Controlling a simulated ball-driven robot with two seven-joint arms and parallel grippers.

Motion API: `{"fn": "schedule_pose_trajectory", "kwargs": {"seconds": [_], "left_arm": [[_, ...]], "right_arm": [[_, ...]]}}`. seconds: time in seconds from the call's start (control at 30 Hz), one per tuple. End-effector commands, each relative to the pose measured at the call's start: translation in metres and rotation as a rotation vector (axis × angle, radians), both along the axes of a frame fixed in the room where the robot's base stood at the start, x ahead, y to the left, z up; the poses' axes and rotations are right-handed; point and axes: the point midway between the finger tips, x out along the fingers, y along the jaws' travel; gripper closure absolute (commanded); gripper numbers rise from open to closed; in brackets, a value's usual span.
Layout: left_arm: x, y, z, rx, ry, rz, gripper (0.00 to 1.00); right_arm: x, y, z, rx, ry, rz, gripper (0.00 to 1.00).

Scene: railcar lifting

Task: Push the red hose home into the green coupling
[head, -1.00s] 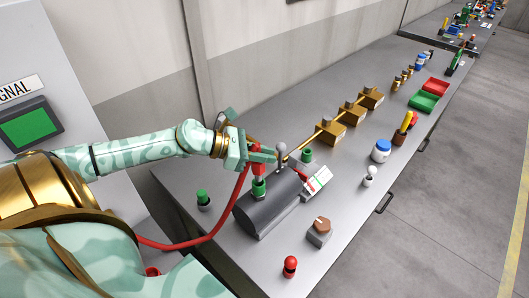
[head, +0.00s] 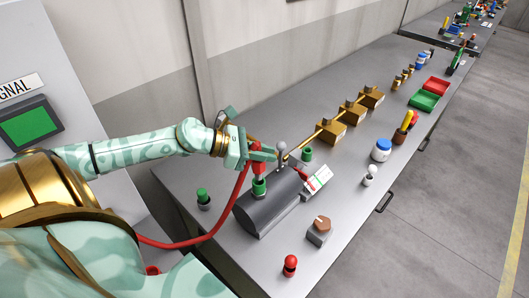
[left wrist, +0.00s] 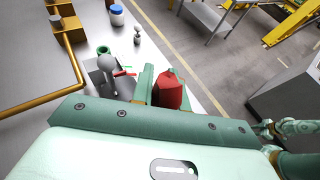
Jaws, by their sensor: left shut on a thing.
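The red hose (head: 236,200) rises in a curve from the lower left to my left gripper (head: 264,152). My left gripper is shut on the red hose end, and its red end piece (head: 258,170) shows below the fingers. In the left wrist view the red hose end (left wrist: 168,91) sits between the green fingers. The green coupling (head: 259,187) stands upright on a dark grey cylinder (head: 270,208), directly under the hose end. The red end meets the coupling's top in the head view; how deep it sits I cannot tell. My right gripper is out of view.
A grey ball-topped lever (head: 281,149) and a white tag (head: 318,179) are close to the gripper. Other green fittings stand left (head: 203,198) and behind (head: 307,154). A brass pipe with blocks (head: 330,131) runs behind.

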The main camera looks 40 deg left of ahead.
Motion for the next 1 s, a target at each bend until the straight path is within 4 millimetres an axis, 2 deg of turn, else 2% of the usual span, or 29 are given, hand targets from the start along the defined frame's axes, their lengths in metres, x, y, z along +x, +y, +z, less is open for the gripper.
{"fn": "schedule_pose_trajectory", "kwargs": {"seconds": [0.7,1.0], "left_arm": [[0.0001,0.0000,0.0001,-0.001,-0.001,0.000,1.00],[0.0000,0.0000,-0.0064,0.000,0.000,0.000,1.00]], "right_arm": [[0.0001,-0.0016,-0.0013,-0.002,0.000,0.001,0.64],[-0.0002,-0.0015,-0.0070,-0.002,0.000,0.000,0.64]]}}
